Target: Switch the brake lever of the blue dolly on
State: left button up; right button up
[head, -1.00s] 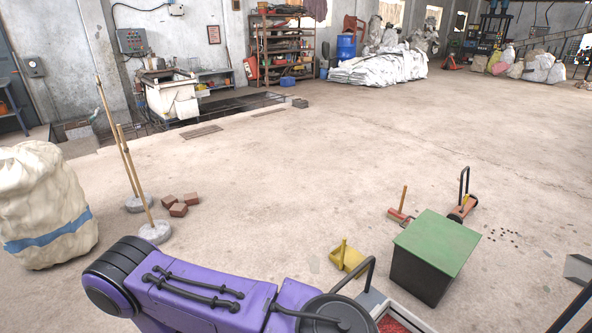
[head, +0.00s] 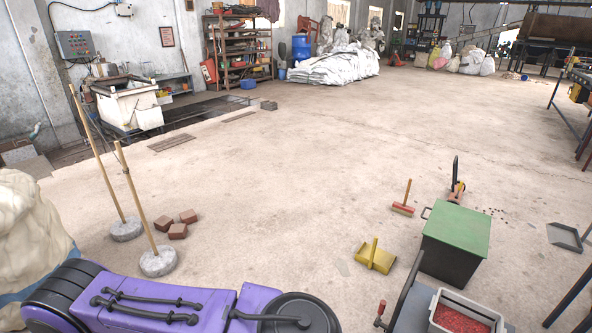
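No blue dolly can be made out in the head view. A lever with a red knob (head: 381,308) stands at the bottom edge, and I cannot tell what it belongs to. Beside it a dark slanting bar (head: 404,290) rises next to a grey crate (head: 435,318) holding red material. My purple arm crosses the lower left. Neither of my grippers is in view.
A dark bin with a green lid (head: 456,233) stands behind the crate. A yellow dustpan (head: 375,260), a red-headed brush (head: 403,209) and an upright black handle (head: 455,168) are nearby. Two poles on stone bases (head: 158,262), bricks (head: 177,231) and a sack (head: 25,235) are left. The middle floor is clear.

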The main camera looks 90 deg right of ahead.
aim_at(383, 303)
jog(key=z, duration=3.55)
jog(key=k, duration=0.65)
jog(key=u, duration=0.55)
jog(key=i, duration=1.3)
jog(key=z, duration=0.55)
